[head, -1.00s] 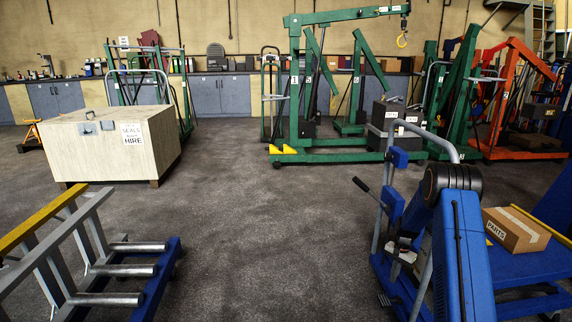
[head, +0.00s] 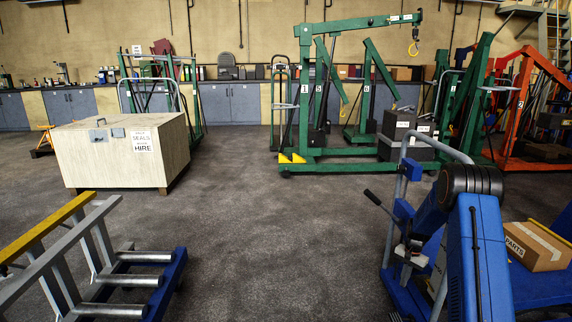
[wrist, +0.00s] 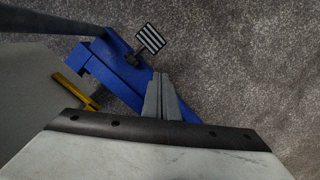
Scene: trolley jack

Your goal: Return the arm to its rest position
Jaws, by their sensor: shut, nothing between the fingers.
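My gripper (wrist: 160,84) shows in the wrist view with its two grey fingers together and nothing between them. It points over a blue metal frame (wrist: 97,66) with a black-and-white striped plate (wrist: 150,38); I cannot tell whether the fingertips touch the frame. My blue arm (head: 482,260), with a black ringed joint (head: 472,181), is folded at the right of the head view. Its lower end lies in front of a trolley with a grey tubular handle (head: 440,146), and the gripper is not clear there.
A blue trolley bed (head: 540,288) with a PARTS box (head: 535,246) is close on the right. A roller stand (head: 135,282) is front left, a wooden crate (head: 105,160) behind it. A green crane (head: 350,168) stands at the back. The middle floor is clear.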

